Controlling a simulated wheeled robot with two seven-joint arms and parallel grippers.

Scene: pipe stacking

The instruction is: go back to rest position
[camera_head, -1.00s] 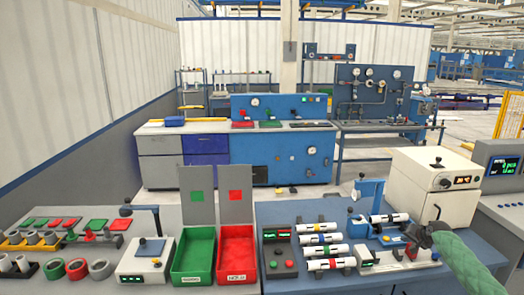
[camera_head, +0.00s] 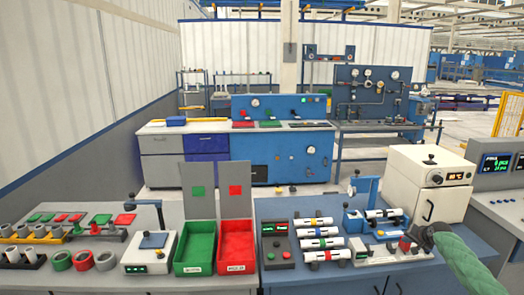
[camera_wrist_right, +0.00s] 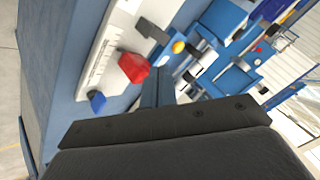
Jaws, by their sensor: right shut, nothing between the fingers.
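My right gripper (camera_head: 420,237), on a green-sleeved arm, is in the head view at the right end of the blue workbench (camera_head: 340,281). It is shut and empty, above or beside the white device (camera_head: 375,255) at the bench front; the exact gap is unclear. The right wrist view shows my dark gripper (camera_wrist_right: 165,88) close up, with a red knob (camera_wrist_right: 133,68) and a blue knob (camera_wrist_right: 97,102) on a white panel beyond it. White banded pipes (camera_head: 322,244) lie in a rack on the bench. My left gripper is not in view.
A green bin (camera_head: 195,264) and a red bin (camera_head: 236,264) stand left of the blue bench. A white oven-like box (camera_head: 428,180) stands at the back right. A blue press (camera_head: 366,186) rises beside it.

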